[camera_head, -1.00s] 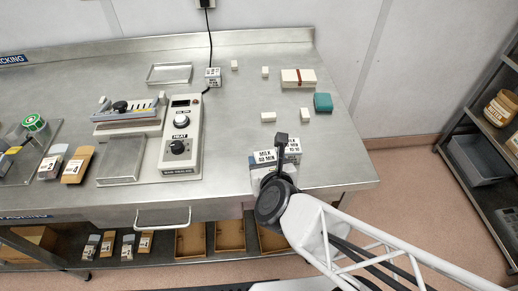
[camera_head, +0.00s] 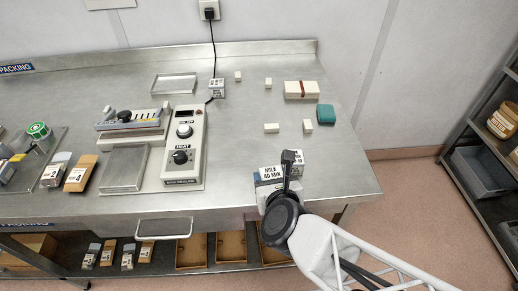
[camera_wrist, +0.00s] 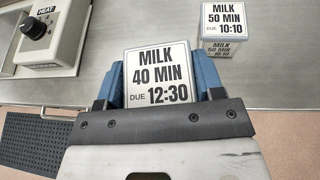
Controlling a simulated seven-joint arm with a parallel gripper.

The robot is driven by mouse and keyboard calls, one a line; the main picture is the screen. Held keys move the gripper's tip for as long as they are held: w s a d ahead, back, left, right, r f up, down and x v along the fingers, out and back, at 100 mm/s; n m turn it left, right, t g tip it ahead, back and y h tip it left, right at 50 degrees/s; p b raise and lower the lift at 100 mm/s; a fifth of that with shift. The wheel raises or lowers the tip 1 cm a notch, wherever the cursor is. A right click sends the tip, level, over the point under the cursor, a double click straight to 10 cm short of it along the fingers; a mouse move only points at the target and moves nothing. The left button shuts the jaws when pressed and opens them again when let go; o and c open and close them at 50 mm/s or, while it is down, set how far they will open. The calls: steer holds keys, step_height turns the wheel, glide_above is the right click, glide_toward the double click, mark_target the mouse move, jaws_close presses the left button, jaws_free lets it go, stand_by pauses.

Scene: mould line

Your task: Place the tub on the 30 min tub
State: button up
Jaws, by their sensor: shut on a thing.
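My gripper (camera_head: 287,180) is shut on a tub (camera_wrist: 158,73) whose top reads "MILK 40 MIN, DUE 12:30"; blue fingers clasp its two sides in the wrist view. In the head view this tub (camera_head: 270,172) is near the table's front right edge; whether it touches the table I cannot tell. No 30 min label is readable.
A heater unit (camera_head: 184,150) with knobs stands left of my gripper, beside a flat metal plate (camera_head: 125,168). Small white blocks (camera_head: 271,128), a cream box (camera_head: 301,90) and a teal block (camera_head: 326,114) lie at the right. An empty tray (camera_head: 173,83) is at the back. The middle is clear.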

mark_target(272, 175)
steer(key=shift+r, duration=0.15)
steer(key=shift+r, duration=5.15)
steer(key=shift+w, duration=0.15)
steer(key=shift+w+a, duration=0.2)
steer(key=shift+a, duration=0.05)
steer(key=shift+w+a+n+g+y, duration=1.15)
steer(key=shift+w+a+n+y, duration=1.2)
steer(key=shift+w, duration=2.8)
steer(key=shift+w+a+n+g+y, duration=1.15)
steer(key=shift+w+a+n+y, duration=1.15)
steer(key=shift+w, duration=2.8)
steer(key=shift+w+n+g+y, duration=0.95)
steer(key=shift+w+n+g, duration=0.65)
steer(key=shift+w, duration=3.75)
steer(key=shift+g, duration=0.3)
steer(key=shift+a+f, duration=0.1)
steer(key=shift+f, duration=2.45)
